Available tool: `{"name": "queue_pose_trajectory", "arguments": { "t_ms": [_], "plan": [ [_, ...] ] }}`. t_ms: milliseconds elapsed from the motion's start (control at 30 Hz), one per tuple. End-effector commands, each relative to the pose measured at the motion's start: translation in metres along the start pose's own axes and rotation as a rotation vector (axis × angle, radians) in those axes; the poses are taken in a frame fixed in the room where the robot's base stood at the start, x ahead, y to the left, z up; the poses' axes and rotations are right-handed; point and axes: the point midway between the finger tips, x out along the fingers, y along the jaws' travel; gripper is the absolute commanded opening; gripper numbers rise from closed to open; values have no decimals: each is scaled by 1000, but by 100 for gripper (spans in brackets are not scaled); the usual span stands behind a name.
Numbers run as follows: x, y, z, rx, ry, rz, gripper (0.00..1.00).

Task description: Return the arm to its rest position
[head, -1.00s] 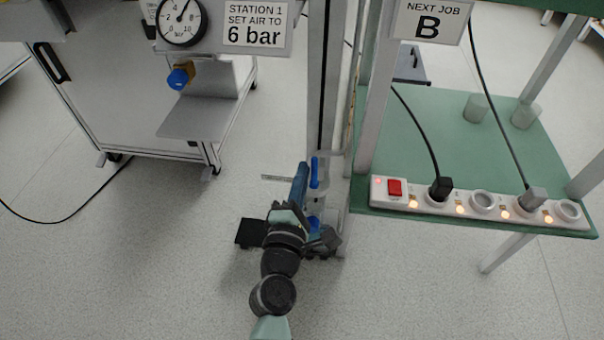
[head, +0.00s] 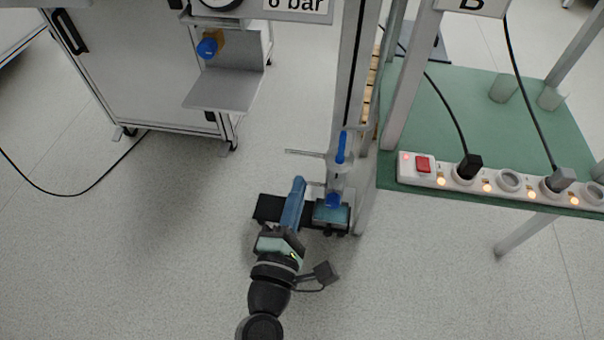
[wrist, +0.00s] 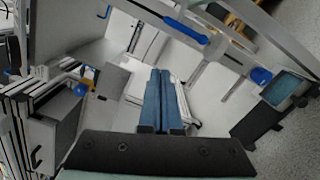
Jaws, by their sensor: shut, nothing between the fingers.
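My arm reaches up from the bottom of the head view. Its gripper (head: 298,184) has two long blue fingers lying together, with nothing between them. In the wrist view the fingers (wrist: 158,72) also lie side by side and point away from the camera. In the head view the gripper is just left of a metal post fixture with a blue lever handle (head: 341,147) and a blue knob (head: 333,200). The fingers overlap a dark plate in the picture; whether they touch it I cannot tell.
A teal block (head: 331,216) sits under the knob on the dark plate (head: 270,207). A green table (head: 450,110) with a power strip (head: 520,182) stands to the right. A white cabinet (head: 130,80) with a blue valve knob (head: 207,47) is upper left. Floor is clear at lower left.

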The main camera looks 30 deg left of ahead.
Motion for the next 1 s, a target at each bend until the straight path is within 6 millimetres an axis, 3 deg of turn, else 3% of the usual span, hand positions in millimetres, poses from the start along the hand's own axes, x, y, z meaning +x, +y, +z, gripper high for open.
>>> {"name": "queue_pose_trajectory", "arguments": {
  "t_ms": [667, 733, 867, 1000],
  "plan": [
    [-6, 0, 0, -1, 0, 0, 0],
    [-3, 8, 4, -29, -5, 15, 0],
    [10, 56, 26, -234, -38, 104, 0],
    [29, 148, 68, -700, -148, 257, 0]
  ]
}}
